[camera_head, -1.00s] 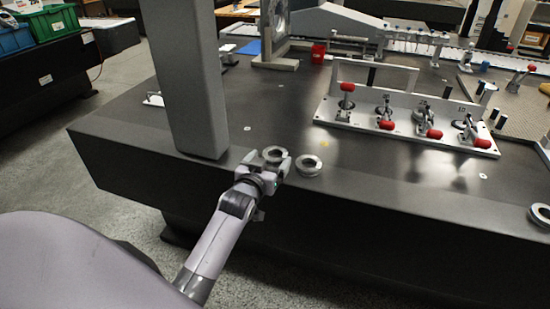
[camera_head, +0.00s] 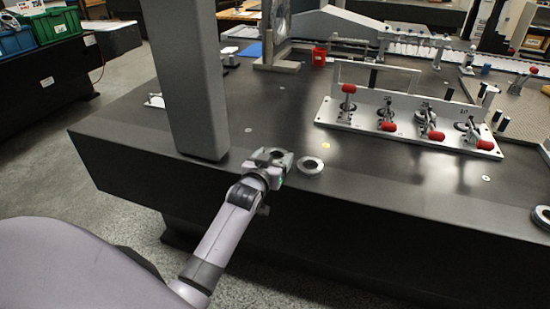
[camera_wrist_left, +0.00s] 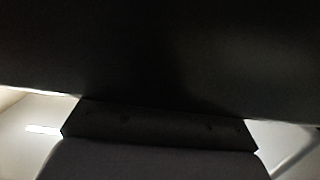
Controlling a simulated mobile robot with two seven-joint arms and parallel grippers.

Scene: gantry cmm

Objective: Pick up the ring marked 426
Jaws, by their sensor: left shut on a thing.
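Metal rings lie along the front edge of the dark table. My left gripper (camera_head: 279,158) is low at this edge, shut on one grey ring (camera_head: 276,154), which is partly hidden by the fingers. Whether this ring touches the table cannot be told. A second ring (camera_head: 311,166) lies flat just right of the gripper, apart from the held one. A third ring (camera_head: 542,216) is at the right picture edge, partly cut off. No marking such as 426 can be read on any ring. The left wrist view is mostly dark and shows no ring. My right gripper is not in view.
A grey column (camera_head: 190,85) stands on the table (camera_head: 240,205) just left of the gripper. A white fixture with red-tipped clamps (camera_head: 400,128) stands behind and to the right. A red cup (camera_head: 319,55) stands farther back. The tabletop between the rings and fixture is clear.

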